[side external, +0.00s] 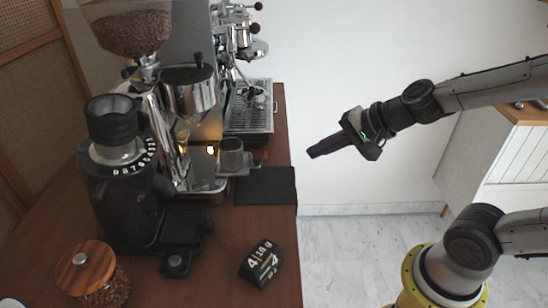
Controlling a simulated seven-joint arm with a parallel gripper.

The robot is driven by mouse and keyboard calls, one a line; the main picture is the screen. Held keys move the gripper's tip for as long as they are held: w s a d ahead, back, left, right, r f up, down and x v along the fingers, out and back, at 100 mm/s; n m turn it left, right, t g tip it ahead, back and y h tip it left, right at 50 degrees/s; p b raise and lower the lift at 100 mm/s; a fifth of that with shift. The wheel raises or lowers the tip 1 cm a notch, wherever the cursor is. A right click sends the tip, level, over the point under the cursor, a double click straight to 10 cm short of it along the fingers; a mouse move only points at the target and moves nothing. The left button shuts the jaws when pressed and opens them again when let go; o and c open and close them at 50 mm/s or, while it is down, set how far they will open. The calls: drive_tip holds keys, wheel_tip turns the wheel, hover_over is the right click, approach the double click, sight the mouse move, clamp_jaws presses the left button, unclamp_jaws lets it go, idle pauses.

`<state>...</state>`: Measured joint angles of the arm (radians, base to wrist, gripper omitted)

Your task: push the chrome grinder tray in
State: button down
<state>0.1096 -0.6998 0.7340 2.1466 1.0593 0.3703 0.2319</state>
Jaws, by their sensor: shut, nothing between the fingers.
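The chrome grinder (164,100) with a bean hopper stands on the wooden counter, behind the black grinder. Its shiny tray (207,186) lies low at the grinder's front, on the side facing my arm. How far the tray sticks out is hard to tell from this angle. My gripper (313,153) is shut and empty. It hangs in the air beyond the counter's right edge, pointing left toward the grinder, well apart from the tray.
A metal cup-like piece (231,153) stands beside the tray. A black mat (266,187) lies at the counter's edge, between tray and gripper. The espresso machine (248,106), black grinder (125,195), black number block (262,263) and wood-lidded bean jar (88,270) surround it.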

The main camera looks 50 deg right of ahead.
sight(239, 159)
drive_tip(key=x, duration=0.9)
drive_tip(key=shift+a, duration=0.1)
drive_tip(key=shift+w+a+r, duration=0.1)
drive_tip(key=shift+w+a, duration=0.05)
drive_tip(key=shift+w, duration=0.4)
drive_tip(key=shift+w+a, duration=0.2)
drive_tip(key=shift+w, duration=0.3)
drive_tip(key=shift+w+a, duration=0.25)
drive_tip(key=shift+w, duration=0.5)
drive_tip(key=w+a, duration=0.5)
drive_tip(key=shift+w+a, duration=0.2)
drive_tip(key=shift+a, duration=0.05)
